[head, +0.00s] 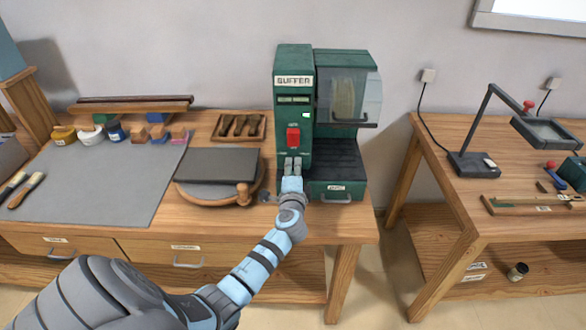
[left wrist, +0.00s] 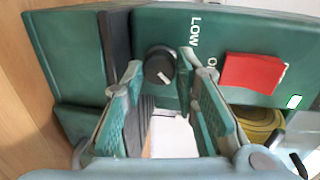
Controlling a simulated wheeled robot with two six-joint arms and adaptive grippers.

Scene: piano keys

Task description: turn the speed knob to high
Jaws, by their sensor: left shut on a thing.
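The speed knob (left wrist: 158,64) is a dark round knob with a light pointer mark on the green front of the buffer (head: 293,100). The word LOW is printed near it in the left wrist view. My left gripper (head: 292,164) is at the lower front of the buffer in the head view and hides the knob there. In the left wrist view the fingertips of my left gripper (left wrist: 160,72) are on either side of the knob, shut on it. The HIGH label cannot be made out. My right gripper is not in view.
A red switch (head: 293,137) sits just above the gripper. A clear guard (head: 347,95) and a green drawer (head: 336,189) are to its right. A dark slab (head: 217,165) on a round wooden board lies to the left. A second bench (head: 450,215) stands at right.

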